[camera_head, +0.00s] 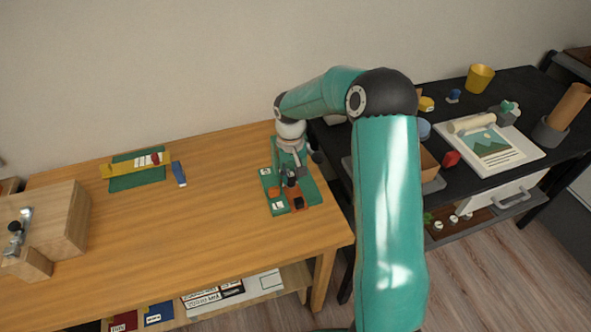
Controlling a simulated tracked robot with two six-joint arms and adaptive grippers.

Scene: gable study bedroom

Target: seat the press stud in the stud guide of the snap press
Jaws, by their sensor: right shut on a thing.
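The snap press (312,190) stands near the right end of the wooden table, on a green base with white labels, an orange part and dark parts. My right gripper (291,177) reaches down from above over the middle of this base. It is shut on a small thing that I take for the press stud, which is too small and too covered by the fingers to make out. The stud guide cannot be told apart from the dark parts under the gripper. I cannot tell whether the held thing touches the guide. My left gripper is not in view.
A green and yellow fixture (122,170) and a blue item (179,174) lie on the table's left half. A wooden block with a metal clamp (68,225) stands at far left. The table's middle is clear. A black desk (490,180) with a calendar-like print and cups stands right.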

